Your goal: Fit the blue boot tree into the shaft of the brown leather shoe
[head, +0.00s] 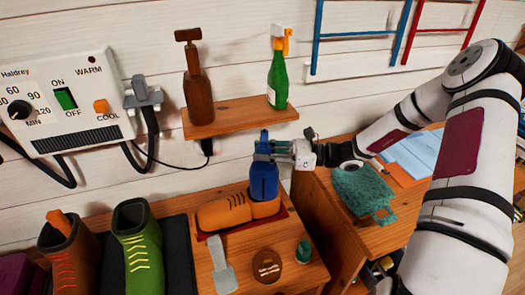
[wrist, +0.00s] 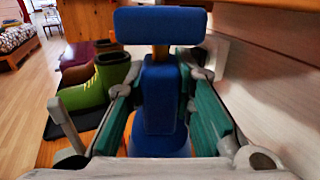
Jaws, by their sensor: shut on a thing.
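The blue boot tree (head: 264,181) stands upright over the heel end of a tan-brown shoe (head: 224,212). Its lower end meets the shoe's opening; I cannot tell how far inside it is. My gripper (head: 270,150) reaches in from the right and is shut on the tree's upper part. In the wrist view the teal finger pads flank the blue boot tree (wrist: 160,95), with its wide blue top bar nearest the upper edge. The shoe is hidden in that view. The shoe lies on a dark red mat (head: 288,212), toe to the left.
A brown boot (head: 75,262) and a green boot (head: 140,255) stand on a dark tray at left. A grey scraper (head: 222,268), a round brown tin (head: 267,265) and a small green jar (head: 304,251) lie in front. A teal cloth (head: 362,188) lies right.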

